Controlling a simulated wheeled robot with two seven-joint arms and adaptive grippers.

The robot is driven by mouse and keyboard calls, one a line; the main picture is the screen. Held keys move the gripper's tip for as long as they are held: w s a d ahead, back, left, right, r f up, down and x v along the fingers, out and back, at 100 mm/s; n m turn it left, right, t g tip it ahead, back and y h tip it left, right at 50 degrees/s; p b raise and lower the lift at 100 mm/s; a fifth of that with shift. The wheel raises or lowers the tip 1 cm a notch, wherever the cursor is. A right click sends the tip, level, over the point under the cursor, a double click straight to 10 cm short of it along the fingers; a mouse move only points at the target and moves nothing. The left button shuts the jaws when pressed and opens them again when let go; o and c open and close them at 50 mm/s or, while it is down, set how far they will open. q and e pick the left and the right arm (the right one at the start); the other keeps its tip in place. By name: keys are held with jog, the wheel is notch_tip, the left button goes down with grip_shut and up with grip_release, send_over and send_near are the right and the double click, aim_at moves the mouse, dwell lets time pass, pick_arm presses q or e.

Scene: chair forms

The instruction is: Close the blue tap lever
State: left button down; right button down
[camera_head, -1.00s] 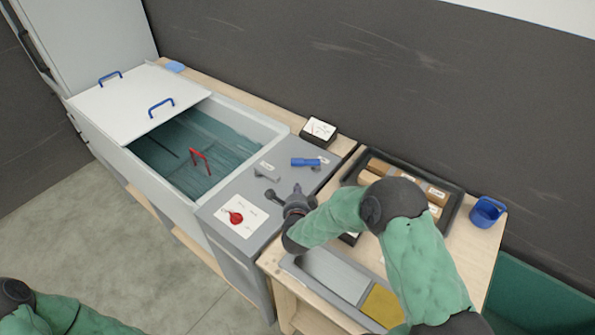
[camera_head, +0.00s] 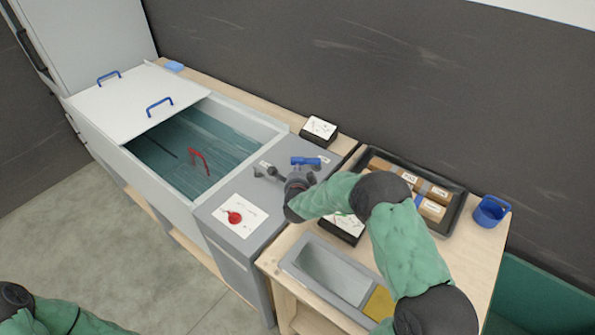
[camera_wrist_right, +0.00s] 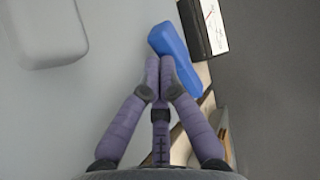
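The blue tap lever (camera_head: 305,161) lies across the grey panel, pointing left to right in the head view, beside a small white label. It also shows as a blue bar (camera_wrist_right: 176,58) in the right wrist view. My right gripper (camera_head: 284,176) is just in front of the lever, low over the panel. In the wrist view its fingertips (camera_wrist_right: 160,62) are together, against or just over the lever's near side; I cannot tell whether they touch it. Nothing shows between them. My left arm shows at the lower left, with its gripper out of the picture.
A grey fitting (camera_head: 266,168) is left of the lever, and a red knob (camera_head: 234,217) is nearer the front. A black-framed gauge (camera_head: 320,129) stands behind. The water tank (camera_head: 250,117) is left; a box tray (camera_head: 461,205) and blue cup (camera_head: 490,211) are right.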

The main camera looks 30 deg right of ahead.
aim_at(294, 164)
jog(key=shift+w+b, duration=0.5)
jog(key=shift+b, duration=0.05)
jog(key=shift+w+f+b, duration=0.1)
jog(key=shift+w+b, duration=0.65)
jog(key=shift+b, duration=0.05)
jog(key=shift+w+d+b, duration=0.25)
jog(key=shift+w+b, duration=0.2)
jog(key=shift+w, duration=0.1)
jog(key=shift+w+d+b, duration=0.45)
jog(key=shift+w+b, duration=0.2)
jog(key=shift+w, duration=0.15)
